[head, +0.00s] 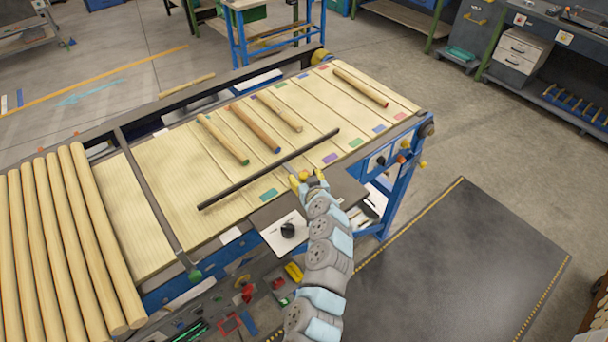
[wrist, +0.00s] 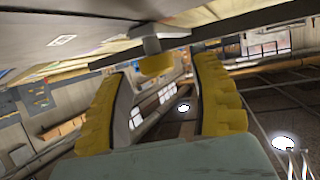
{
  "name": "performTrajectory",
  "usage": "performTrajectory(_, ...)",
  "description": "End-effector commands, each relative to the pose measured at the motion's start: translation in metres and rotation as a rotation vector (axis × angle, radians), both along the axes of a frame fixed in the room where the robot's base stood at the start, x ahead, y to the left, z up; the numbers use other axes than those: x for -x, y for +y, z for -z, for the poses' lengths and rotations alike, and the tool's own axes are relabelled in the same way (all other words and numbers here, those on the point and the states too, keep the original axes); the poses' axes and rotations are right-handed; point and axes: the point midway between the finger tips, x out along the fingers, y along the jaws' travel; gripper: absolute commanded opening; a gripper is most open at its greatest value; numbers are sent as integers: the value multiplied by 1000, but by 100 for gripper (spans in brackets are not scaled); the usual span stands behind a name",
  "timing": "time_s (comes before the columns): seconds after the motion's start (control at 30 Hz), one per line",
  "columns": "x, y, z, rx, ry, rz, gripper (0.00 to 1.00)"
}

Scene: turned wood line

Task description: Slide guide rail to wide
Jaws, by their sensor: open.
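The guide rail (head: 268,170) is a long dark bar lying diagonally over the near half of the pale slatted belt in the head view. My gripper (head: 308,178) is at the belt's near edge, just on the near side of the rail's middle. In the wrist view, its two yellow fingers (wrist: 162,75) are spread apart and hold nothing. A yellow knob (wrist: 157,65) on a grey stem shows between the fingertips, with gaps at both sides. Whether the knob belongs to the rail is unclear. My gripper partly hides this spot in the head view. No wide mark is readable.
Several turned wooden pieces lie on the belt, including one with a green end (head: 224,141) beyond the rail. Thick wooden rods (head: 62,240) fill the left end. A panel with a black knob (head: 288,230) sits beside my arm. Dark floor mat (head: 465,260) is clear.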

Motion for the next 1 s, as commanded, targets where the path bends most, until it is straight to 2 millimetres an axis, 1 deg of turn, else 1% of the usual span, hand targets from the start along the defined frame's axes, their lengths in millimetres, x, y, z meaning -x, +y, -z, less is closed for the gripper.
performTrajectory(0.1,-7,1,0,2,-2,-1,62)
performTrajectory(0.3,-13,3,5,2,0,0,62)
performTrajectory(0.77,-15,3,7,1,1,3,62)
performTrajectory(0.8,-15,3,7,1,1,2,59)
performTrajectory(0.83,-15,3,7,2,1,1,51)
performTrajectory(0.87,-15,3,7,2,1,1,42)
performTrajectory(0.9,-15,3,7,2,1,1,31)
performTrajectory(0.97,-15,3,7,2,1,1,13)
performTrajectory(1.0,-15,3,7,2,1,1,2)
